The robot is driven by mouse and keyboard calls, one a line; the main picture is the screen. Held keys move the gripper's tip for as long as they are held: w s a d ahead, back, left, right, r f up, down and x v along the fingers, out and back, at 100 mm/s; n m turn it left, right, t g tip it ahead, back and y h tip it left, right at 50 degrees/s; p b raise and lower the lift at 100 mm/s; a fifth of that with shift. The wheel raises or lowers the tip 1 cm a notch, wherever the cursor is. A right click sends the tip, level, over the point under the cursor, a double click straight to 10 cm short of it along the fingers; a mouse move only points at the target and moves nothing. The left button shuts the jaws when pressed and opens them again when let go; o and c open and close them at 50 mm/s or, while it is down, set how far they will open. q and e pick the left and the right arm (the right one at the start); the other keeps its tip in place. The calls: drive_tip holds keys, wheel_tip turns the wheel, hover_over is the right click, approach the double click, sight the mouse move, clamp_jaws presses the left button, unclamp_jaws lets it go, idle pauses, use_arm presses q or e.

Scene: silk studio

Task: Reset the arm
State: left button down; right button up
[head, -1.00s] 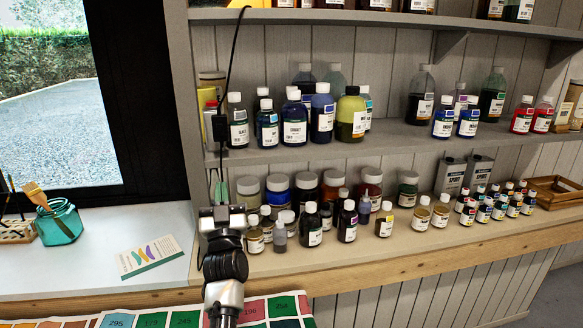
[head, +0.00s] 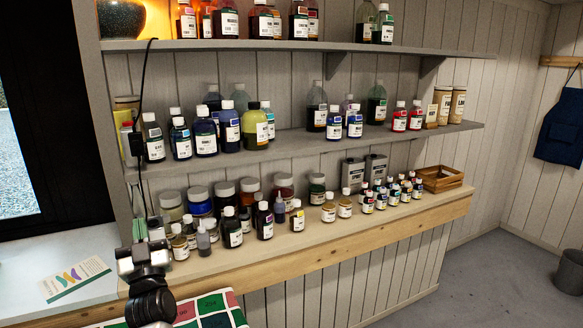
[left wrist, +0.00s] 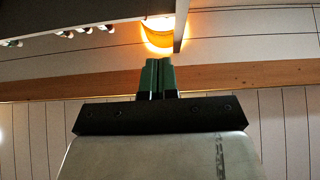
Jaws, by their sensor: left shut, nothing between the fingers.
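My left gripper (head: 140,230) is at the lower left of the head view, in front of the left end of the lower shelf of bottles. It points upward and looks empty. In the left wrist view its two dark green fingers (left wrist: 157,77) are pressed together with nothing between them. The left wrist view looks up at the underside of a shelf, a wooden beam and a glowing lamp. My right gripper is not in view.
Several jars and bottles crowd the lower shelf (head: 290,243) just behind the gripper. More bottles stand on the middle shelf (head: 290,146). A black cable (head: 143,85) hangs at the left. A card (head: 75,279) lies on the white counter. Open floor (head: 480,285) lies at the right.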

use_arm(q)
drive_tip(key=s+d+f+m+g+h, duration=0.35)
drive_tip(key=s+f+h, duration=0.2)
drive_tip(key=f, duration=0.45)
drive_tip(key=s+d+f+m+g+h, duration=0.2)
drive_tip(key=s+f+m+g+h, duration=0.25)
drive_tip(key=f, duration=0.55)
drive_tip(key=s+d+f+g, duration=0.2)
drive_tip(key=s+f+g, duration=0.15)
drive_tip(key=s, duration=0.55)
drive_tip(key=s+d+f+n+g+h, duration=0.1)
drive_tip(key=s+f+g, duration=0.25)
drive_tip(key=s, duration=0.55)
drive_tip(key=s+d+f+g, duration=0.25)
drive_tip(key=s+g, duration=0.25)
drive_tip(key=s, duration=0.5)
wheel_tip(320, 180, down, 25)
drive_tip(key=g, duration=0.1)
drive_tip(key=s+a+f, duration=0.1)
drive_tip(key=s+f, duration=0.7)
drive_tip(key=s+a+f+g, duration=0.1)
drive_tip(key=s+a+f, duration=0.1)
drive_tip(key=s+f, duration=0.6)
drive_tip(key=shift+s+a+f, duration=0.3)
drive_tip(key=shift+s+f, duration=0.05)
drive_tip(key=shift+f, duration=0.15)
